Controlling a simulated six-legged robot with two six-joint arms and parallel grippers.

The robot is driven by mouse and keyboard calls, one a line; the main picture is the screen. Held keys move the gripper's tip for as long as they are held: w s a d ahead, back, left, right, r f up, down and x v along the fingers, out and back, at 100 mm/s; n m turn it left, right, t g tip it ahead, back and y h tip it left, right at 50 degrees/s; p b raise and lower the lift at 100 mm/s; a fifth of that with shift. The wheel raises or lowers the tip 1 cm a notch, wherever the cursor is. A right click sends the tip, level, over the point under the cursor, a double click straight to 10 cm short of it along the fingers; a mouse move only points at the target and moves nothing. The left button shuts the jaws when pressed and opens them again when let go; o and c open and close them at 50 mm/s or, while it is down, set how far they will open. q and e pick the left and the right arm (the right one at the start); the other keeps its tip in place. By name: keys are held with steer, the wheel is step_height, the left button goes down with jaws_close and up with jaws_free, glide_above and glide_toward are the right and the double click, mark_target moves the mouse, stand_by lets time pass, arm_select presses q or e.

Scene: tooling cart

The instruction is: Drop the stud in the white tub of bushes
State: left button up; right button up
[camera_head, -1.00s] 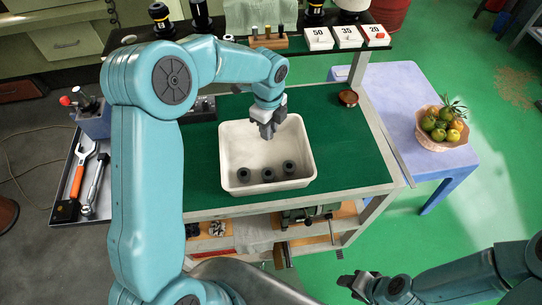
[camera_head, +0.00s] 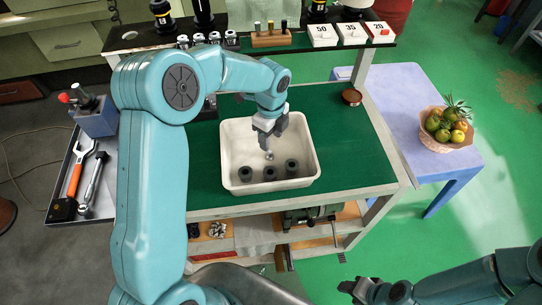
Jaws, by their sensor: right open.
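The white tub (camera_head: 240,129) stands on the green top of the cart. Several dark bushes (camera_head: 269,173) sit in a row inside, along its near side. My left gripper (camera_head: 266,147) points down inside the tub's outline, behind the bushes. A small silvery stud (camera_head: 269,155) shows at its fingertips, and the jaws look closed on its upper end. I cannot tell how high it is above the tub floor. My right gripper (camera_head: 352,287) is open and empty at the lower right, away from the cart.
A small brown round dish (camera_head: 351,97) sits on the cart's far right corner. A wooden block with pegs (camera_head: 270,39) and number cards stand behind. A fruit basket (camera_head: 446,130) is on the lilac table. A tool tray (camera_head: 66,204) lies left.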

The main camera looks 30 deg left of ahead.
arm_select(q)
steer(key=shift+r, duration=0.35)
step_height(320, 180, up, 16)
steer(key=b, duration=0.1)
steer(key=shift+f, duration=0.25)
steer(key=shift+w, duration=0.2)
steer(key=shift+s, duration=0.15)
